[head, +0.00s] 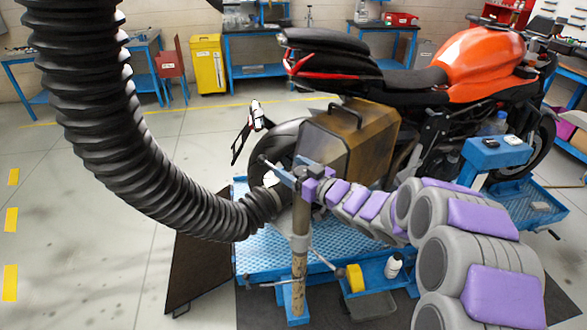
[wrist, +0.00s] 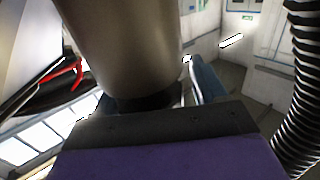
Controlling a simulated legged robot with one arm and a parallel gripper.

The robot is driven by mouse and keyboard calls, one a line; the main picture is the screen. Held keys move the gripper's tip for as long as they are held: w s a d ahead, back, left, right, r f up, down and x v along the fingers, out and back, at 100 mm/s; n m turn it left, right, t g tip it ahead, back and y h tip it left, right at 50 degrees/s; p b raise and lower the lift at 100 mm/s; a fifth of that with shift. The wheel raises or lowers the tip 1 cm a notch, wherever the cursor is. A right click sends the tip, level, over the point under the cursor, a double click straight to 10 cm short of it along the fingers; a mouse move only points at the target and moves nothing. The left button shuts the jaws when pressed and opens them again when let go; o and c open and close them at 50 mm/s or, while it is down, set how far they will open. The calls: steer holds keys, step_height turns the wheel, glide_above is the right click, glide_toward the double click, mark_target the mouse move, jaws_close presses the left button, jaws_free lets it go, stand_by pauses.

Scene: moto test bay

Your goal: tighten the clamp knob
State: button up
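A blue clamp (head: 281,173) sits at the top of an upright, worn post (head: 300,235), beside the end of the black hose. I cannot clearly make out its knob. My gripper (head: 309,188) is at the clamp's right side, apparently touching or very close to it. In the wrist view, a large grey-brown cylinder (wrist: 125,45) stands right in front of the gripper's dark edge, and a blue part (wrist: 207,82) shows behind it. The fingertips are hidden, so I cannot tell whether they are open or shut on anything.
The ribbed black hose (head: 105,120) curves down on the left and also shows in the wrist view (wrist: 302,85). An orange motorcycle (head: 478,60) and a brown case (head: 350,135) stand behind the clamp. A blue platform (head: 262,262) lies below. The left floor is open.

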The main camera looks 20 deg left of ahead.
steer(key=shift+w+d+r, duration=0.1)
steer(key=shift+w+d, duration=0.05)
steer(key=shift+d, duration=0.3)
steer(key=shift+c, duration=1.4)
steer(key=shift+d+r, duration=0.1)
steer(key=shift+d, duration=0.1)
steer(key=shift+c, duration=2)
